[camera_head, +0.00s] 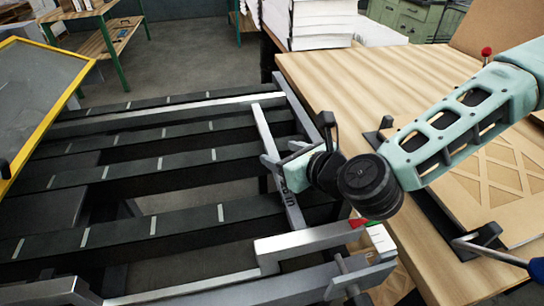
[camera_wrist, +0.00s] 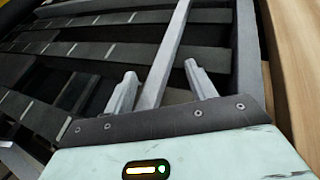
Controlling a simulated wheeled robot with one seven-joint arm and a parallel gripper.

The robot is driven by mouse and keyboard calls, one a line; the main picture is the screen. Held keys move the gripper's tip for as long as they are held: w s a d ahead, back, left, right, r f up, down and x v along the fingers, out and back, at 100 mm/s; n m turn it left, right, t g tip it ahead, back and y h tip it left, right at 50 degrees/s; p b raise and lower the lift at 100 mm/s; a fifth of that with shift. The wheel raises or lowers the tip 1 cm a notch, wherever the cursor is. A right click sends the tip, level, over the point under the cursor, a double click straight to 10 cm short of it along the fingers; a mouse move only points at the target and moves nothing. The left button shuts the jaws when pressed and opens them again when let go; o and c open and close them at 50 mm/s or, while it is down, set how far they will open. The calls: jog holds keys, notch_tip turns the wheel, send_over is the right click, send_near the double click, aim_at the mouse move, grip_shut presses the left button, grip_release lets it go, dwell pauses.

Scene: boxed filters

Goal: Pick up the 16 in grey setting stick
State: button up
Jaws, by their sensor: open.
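A long grey bar (camera_head: 262,130), which looks like the setting stick, lies across the dark slats near the rack's right end. Dark lettering shows on its near part, too small to read surely. My gripper (camera_head: 278,160) is over its middle, partly covering it. In the wrist view the grey bar (camera_wrist: 172,45) runs between the two fingers of my gripper (camera_wrist: 161,69), one finger on each side. The gripper is open, with gaps beside the bar. The bar's near end is hidden behind the gripper body in the wrist view.
A wooden table (camera_head: 330,85) stands right of the slatted rack (camera_head: 110,230). A grey metal clamp-like frame (camera_head: 310,240) with a red and green piece lies at the front. A yellow-edged panel (camera_head: 50,100) leans at the left. Paper stacks (camera_head: 320,20) stand behind.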

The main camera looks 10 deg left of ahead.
aim_at(272, 154)
jog(key=shift+x, duration=1.45)
jog(key=c, duration=1.2)
jog(key=shift+f, duration=0.1)
grip_shut()
